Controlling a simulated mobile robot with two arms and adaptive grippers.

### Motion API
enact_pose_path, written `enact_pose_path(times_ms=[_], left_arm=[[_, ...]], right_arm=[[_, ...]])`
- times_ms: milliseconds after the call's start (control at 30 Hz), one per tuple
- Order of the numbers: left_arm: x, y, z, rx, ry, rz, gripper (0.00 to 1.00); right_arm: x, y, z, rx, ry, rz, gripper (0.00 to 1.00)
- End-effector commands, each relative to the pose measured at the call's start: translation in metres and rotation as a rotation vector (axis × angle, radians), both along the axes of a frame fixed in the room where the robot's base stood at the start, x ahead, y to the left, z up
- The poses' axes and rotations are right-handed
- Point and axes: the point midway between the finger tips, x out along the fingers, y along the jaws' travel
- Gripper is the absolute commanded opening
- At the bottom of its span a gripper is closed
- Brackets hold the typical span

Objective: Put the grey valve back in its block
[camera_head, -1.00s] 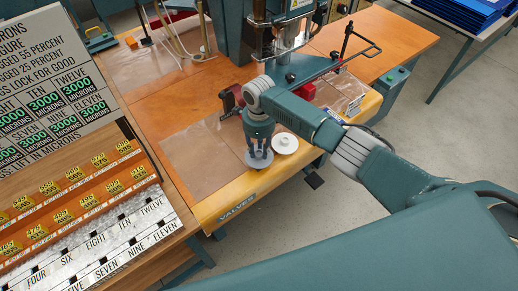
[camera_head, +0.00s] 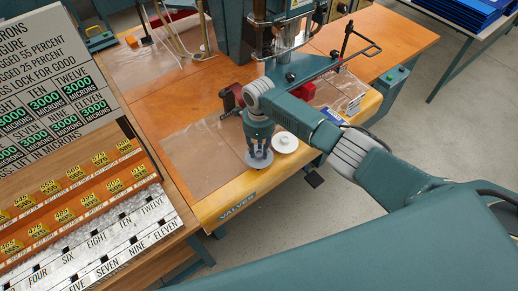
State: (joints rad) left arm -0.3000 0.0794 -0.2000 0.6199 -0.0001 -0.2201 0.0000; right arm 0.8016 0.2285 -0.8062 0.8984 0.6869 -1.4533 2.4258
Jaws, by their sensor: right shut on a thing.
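My right gripper (camera_head: 258,152) points down at the front of the orange table, its fingers shut on a small grey piece, which I take to be the grey valve. A round grey disc (camera_head: 259,164) shows at and below the fingertips. I cannot tell whether this disc is part of the valve or its block, nor whether the valve is seated. A white round piece with a raised centre (camera_head: 285,142) stands just right of the gripper. My left gripper is out of view.
The table's front edge bears a "VALVES" label (camera_head: 237,205). A clear sheet (camera_head: 200,160) lies left of the gripper. A red and dark device (camera_head: 231,98) stands behind it, and a teal machine with a metal column (camera_head: 284,38) further back. A sloping label panel (camera_head: 60,100) fills the left.

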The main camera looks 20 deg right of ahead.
Motion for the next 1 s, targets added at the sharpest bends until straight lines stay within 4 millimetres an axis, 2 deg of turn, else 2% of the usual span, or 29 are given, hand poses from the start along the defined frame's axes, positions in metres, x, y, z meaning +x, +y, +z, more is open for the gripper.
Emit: enact_pose_path(times_ms=[667, 700, 767, 800, 1000], left_arm=[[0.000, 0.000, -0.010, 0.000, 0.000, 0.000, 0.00], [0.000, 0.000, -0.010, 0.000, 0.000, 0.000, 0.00], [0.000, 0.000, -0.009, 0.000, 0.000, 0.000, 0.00], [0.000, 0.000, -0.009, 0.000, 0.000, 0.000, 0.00], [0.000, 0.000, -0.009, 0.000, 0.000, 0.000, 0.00]], right_arm=[[0.000, 0.000, -0.018, 0.001, 0.000, 0.001, 0.00], [0.000, 0.000, -0.017, 0.000, -0.001, 0.001, 0.32], [0.000, 0.000, -0.017, 0.000, -0.001, 0.001, 0.44], [0.000, 0.000, -0.017, 0.001, 0.000, 0.001, 0.48], [0.000, 0.000, -0.017, 0.000, 0.000, 0.000, 0.48]])
